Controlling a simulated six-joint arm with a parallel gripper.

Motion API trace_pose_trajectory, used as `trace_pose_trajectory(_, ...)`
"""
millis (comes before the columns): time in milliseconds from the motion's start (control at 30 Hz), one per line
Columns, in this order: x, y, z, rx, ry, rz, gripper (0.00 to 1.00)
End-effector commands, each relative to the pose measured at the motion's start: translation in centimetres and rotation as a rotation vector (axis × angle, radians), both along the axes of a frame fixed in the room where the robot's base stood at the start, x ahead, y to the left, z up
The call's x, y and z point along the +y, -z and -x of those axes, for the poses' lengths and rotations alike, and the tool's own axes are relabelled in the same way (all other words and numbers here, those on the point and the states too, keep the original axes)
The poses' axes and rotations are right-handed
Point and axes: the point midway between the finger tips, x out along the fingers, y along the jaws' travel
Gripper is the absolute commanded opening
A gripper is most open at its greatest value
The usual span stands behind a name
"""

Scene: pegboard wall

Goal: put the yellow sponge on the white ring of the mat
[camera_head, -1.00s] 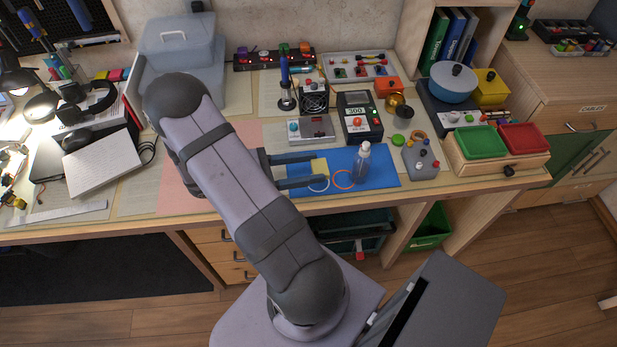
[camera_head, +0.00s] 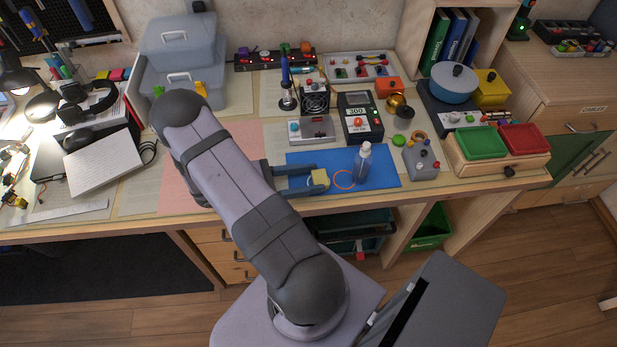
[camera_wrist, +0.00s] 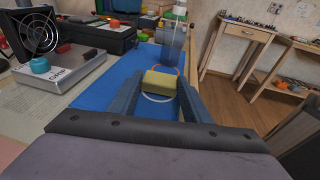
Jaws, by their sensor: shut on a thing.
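The yellow sponge (camera_head: 319,177) is between the fingertips of my gripper (camera_head: 318,180), which is shut on it. In the wrist view the sponge (camera_wrist: 159,83) sits between the two dark fingers (camera_wrist: 158,92). The white ring (camera_wrist: 157,98) shows under and just in front of the sponge in the wrist view; the sponge hides part of it. I cannot tell whether the sponge touches the mat. The blue mat (camera_head: 385,178) lies on the bench, with an orange ring (camera_head: 343,180) to the right of the sponge.
A clear bottle (camera_head: 362,163) stands on the mat right of the orange ring. The bench's front edge is close to the gripper.

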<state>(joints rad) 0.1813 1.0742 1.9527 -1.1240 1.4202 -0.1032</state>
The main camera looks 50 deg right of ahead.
Motion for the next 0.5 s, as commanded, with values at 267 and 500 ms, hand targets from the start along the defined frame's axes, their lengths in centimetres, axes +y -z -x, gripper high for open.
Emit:
trace_pose_trajectory(267, 0.01, 0.21, 0.01, 0.000, 0.000, 0.000, 0.64)
trace_pose_trajectory(500, 0.00, 0.09, 0.01, 0.000, 0.000, 0.000, 0.64)
